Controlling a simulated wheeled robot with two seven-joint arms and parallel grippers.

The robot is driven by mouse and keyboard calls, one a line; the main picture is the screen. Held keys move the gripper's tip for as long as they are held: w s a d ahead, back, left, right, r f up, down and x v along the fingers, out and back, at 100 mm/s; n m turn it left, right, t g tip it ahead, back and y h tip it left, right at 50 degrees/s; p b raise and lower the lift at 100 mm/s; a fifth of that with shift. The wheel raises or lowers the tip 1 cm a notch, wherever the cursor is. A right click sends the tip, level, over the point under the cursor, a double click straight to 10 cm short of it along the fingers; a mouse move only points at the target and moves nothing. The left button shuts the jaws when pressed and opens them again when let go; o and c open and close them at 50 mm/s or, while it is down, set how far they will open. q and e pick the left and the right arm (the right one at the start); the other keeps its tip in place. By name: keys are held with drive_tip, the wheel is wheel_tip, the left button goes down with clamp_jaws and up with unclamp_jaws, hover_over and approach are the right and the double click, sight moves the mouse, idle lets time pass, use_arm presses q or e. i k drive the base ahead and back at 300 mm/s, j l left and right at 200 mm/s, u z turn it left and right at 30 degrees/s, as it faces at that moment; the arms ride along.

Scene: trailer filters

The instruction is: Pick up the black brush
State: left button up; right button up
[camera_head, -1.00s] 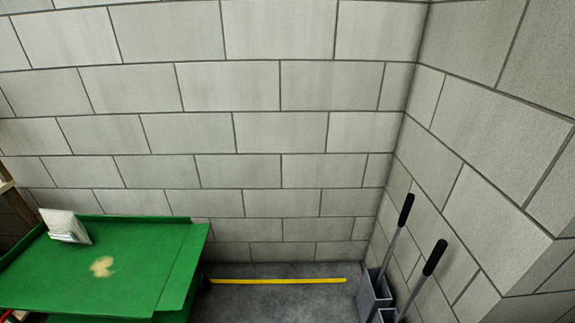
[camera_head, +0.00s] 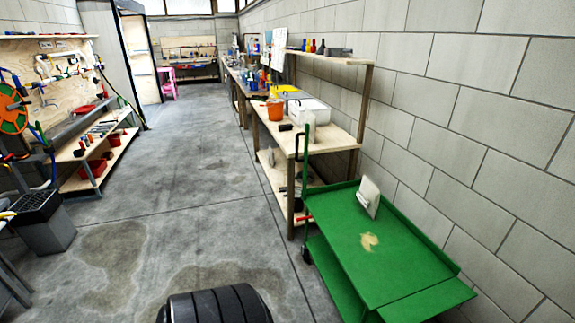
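I cannot make out a black brush for certain. A small black item (camera_head: 285,127) lies on the wooden bench (camera_head: 325,138) beside the orange bucket (camera_head: 275,110), too small to identify. Neither of my grippers is in view.
A green cart (camera_head: 400,255) with a white card holder (camera_head: 369,197) stands at right by the block wall. A dark ribbed round object (camera_head: 215,305) is at the bottom edge. Shelves (camera_head: 95,150) and a grey bin (camera_head: 45,222) are at left. The floor aisle (camera_head: 190,150) between is clear.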

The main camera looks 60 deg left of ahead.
sight(285, 128)
drive_tip(key=u, duration=1.9)
